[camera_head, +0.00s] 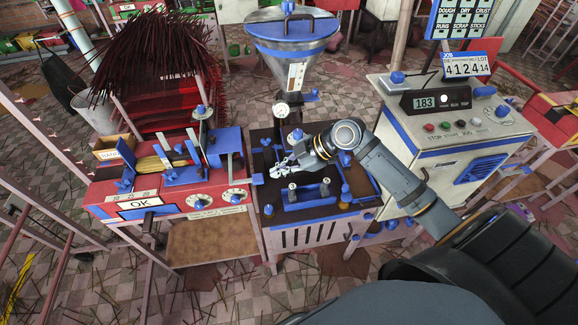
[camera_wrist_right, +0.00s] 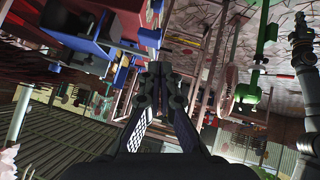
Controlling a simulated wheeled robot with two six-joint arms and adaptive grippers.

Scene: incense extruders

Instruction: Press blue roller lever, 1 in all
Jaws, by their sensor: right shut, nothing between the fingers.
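My right gripper (camera_head: 275,172) reaches over the middle machine (camera_head: 312,236) from the right, its tip above the dark top near the blue-edged tray (camera_head: 318,206). In the right wrist view its fingers (camera_wrist_right: 160,78) are together, with nothing between them. Several small blue parts stand around it, including a blue piece (camera_head: 265,142) just behind the fingertips and a blue knob (camera_head: 297,133). I cannot tell for sure which blue part is the roller lever. Whether the fingertips touch anything is not clear. My left gripper is out of view.
A hopper (camera_head: 291,62) with a blue rim stands behind the middle machine. A control box (camera_head: 451,130) reading 183 stands at the right. Sticks litter the tiled floor (camera_head: 95,290).

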